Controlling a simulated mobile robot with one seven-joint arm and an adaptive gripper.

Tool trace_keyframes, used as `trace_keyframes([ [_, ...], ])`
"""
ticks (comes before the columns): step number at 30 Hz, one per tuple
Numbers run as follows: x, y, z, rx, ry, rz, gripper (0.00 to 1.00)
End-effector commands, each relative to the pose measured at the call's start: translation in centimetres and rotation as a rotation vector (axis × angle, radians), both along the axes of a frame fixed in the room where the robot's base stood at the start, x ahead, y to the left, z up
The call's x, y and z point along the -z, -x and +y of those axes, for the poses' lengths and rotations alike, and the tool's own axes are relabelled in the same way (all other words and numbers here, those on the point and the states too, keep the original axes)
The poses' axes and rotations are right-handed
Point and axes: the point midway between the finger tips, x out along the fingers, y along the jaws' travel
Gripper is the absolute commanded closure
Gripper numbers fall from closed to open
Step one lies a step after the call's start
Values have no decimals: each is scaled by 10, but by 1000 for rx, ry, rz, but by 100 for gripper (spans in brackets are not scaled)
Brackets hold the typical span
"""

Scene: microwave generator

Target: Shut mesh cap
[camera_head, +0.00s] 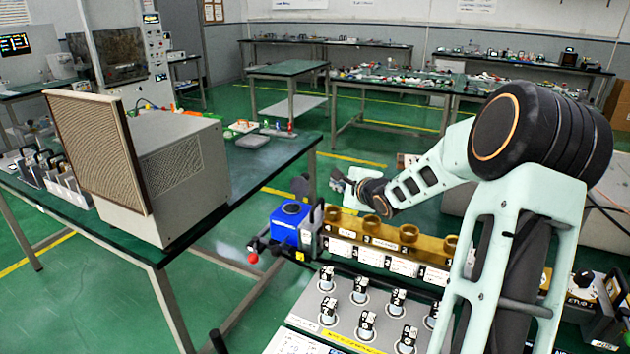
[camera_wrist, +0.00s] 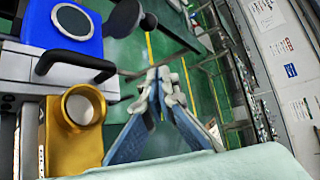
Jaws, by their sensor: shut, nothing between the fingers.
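A blue box (camera_head: 290,222) with a round opening on top stands at the left end of the brass fixture; it also shows at the upper left of the wrist view (camera_wrist: 40,25). A dark round cap (camera_head: 300,187) stands raised behind the opening, apart from it; the wrist view shows it as a dark disc (camera_wrist: 121,17). I cannot make out mesh on it. My gripper (camera_head: 340,180) is to the right of the cap, with a visible gap. In the wrist view, my gripper's fingertips (camera_wrist: 158,76) are together and empty, below and right of the disc.
A brass fixture (camera_head: 405,238) with round sockets runs right of the blue box, behind a grey panel of knobs (camera_head: 345,318). A beige box with a mesh front panel (camera_head: 98,150) stands on the left table. Green floor is open between the tables.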

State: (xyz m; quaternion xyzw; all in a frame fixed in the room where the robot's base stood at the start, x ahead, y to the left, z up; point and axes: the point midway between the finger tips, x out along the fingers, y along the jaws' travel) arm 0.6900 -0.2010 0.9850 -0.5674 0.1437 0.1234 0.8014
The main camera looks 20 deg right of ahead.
Motion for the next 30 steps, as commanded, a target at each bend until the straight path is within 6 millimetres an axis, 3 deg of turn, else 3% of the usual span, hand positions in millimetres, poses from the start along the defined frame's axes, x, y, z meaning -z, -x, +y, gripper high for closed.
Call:
trace_keyframes([
  [7, 13, -14, -2, 16, -41, 5, 100],
  [21, 45, -93, 1, 16, -37, 5, 100],
  [30, 28, -83, 30, 15, -34, 5, 100],
])
